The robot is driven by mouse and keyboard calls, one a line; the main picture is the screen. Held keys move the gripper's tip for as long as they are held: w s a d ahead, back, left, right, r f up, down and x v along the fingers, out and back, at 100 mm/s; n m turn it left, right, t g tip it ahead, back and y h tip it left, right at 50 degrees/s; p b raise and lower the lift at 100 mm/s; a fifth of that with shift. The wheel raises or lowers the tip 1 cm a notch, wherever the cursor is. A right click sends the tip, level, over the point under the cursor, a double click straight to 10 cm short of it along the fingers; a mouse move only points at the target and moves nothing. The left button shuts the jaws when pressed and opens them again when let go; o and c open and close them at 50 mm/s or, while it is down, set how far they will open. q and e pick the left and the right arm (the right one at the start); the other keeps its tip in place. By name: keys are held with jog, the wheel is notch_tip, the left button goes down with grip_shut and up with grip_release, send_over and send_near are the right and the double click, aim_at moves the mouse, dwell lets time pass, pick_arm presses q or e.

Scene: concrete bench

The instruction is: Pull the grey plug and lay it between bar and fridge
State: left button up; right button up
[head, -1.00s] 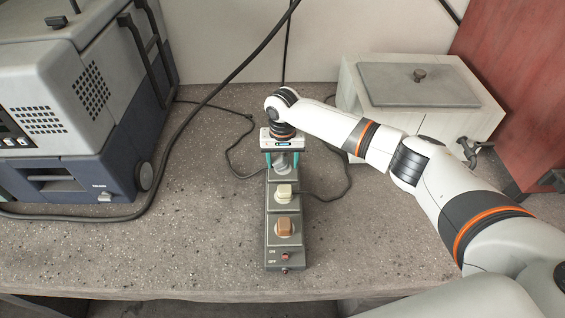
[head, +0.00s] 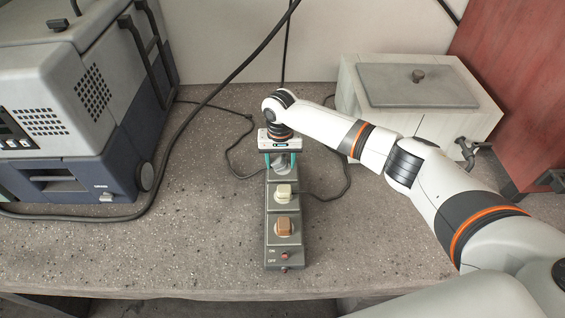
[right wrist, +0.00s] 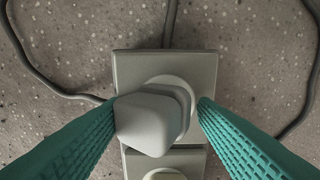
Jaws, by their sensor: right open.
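The grey plug (head: 281,166) sits in the farthest socket of the dark power bar (head: 271,252). In the right wrist view the grey plug (right wrist: 146,122) stands up from its round socket. My right gripper (head: 281,160) is above it, pointing down. Its teal fingers are open on either side of the plug, which lies nearer the left finger in the wrist view; contact there I cannot tell. The blue-grey box with a display and vents (head: 75,160), at the left, looks like the fridge. My left gripper is not in view.
A cream plug (head: 283,192) and a brown plug (head: 284,227) fill the nearer sockets. Thin cables loop behind the bar, and a thick black cable (head: 205,103) runs beside the box. A pale lidded tank (head: 365,118) stands right. Bench between bar and box is clear.

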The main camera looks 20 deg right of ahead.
aim_at(279, 158)
jog(key=shift+s+a+f, duration=0.15)
jog(key=shift+f, duration=0.05)
jog(key=shift+a+p, duration=0.2)
jog(key=shift+p, duration=0.2)
jog(key=shift+d, duration=0.1)
jog(key=c, duration=1.1)
jog(key=shift+o, duration=0.2)
jog(key=shift+w+d+r+p, duration=0.1)
jog(key=shift+w+r+p, duration=0.15)
jog(key=shift+r+p, duration=2.9)
jog(key=shift+p, duration=0.65)
